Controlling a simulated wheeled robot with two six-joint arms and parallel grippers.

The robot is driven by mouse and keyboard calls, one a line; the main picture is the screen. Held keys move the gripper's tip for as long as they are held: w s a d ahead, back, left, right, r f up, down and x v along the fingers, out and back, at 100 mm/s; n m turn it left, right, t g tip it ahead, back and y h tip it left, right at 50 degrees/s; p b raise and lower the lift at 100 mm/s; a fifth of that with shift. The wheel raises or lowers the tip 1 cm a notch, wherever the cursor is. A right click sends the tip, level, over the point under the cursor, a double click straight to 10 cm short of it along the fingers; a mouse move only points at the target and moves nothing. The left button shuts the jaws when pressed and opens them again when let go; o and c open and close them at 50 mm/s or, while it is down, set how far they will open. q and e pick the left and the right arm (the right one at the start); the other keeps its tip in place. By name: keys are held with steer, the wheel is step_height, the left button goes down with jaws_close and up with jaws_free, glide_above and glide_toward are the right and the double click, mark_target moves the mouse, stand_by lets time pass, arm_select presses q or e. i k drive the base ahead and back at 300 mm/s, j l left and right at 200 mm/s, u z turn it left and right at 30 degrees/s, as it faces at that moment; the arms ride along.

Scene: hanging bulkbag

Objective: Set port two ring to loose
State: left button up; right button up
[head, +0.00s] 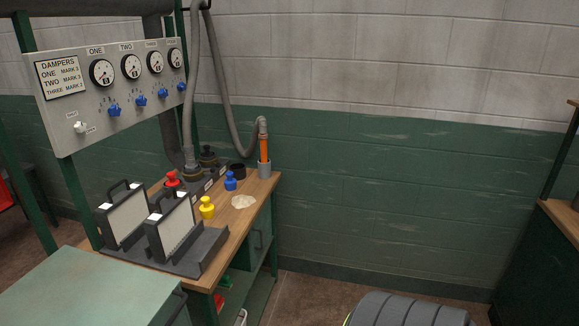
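A dark port fitting (193,174) with a brass-coloured band sits at the back of the wooden bench, and a grey hose (188,120) comes down into it. A second dark port fitting (208,157) with a similar band stands just behind and right of it. Small white labels (209,185) lie in front of the fittings, too small to read. I cannot tell which fitting is port two, or whether either ring is tight or loose. Neither of my grippers is in view.
The wooden bench (262,190) holds red (172,180), blue (230,181) and yellow (207,208) knobbed pieces, a black cup (238,170) and two handled panels (122,218). A damper panel (60,125) with gauges hangs above left. A dark ribbed cylinder (410,310) stands at bottom right.

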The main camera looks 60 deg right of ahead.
mark_target(212, 169)
steer(key=z, duration=1.4)
steer(key=i+l, duration=0.2)
steer(key=l, duration=0.2)
steer(key=i+l, duration=0.2)
steer(key=l, duration=0.15)
steer(key=i+l+u, duration=0.1)
steer(key=l, duration=0.3)
steer(key=i+l, duration=0.25)
steer(key=l, duration=0.15)
steer(key=i+l, duration=0.2)
steer(key=l, duration=0.15)
steer(key=i+l+u, duration=0.1)
steer(key=l, duration=0.3)
steer(key=i, duration=0.05)
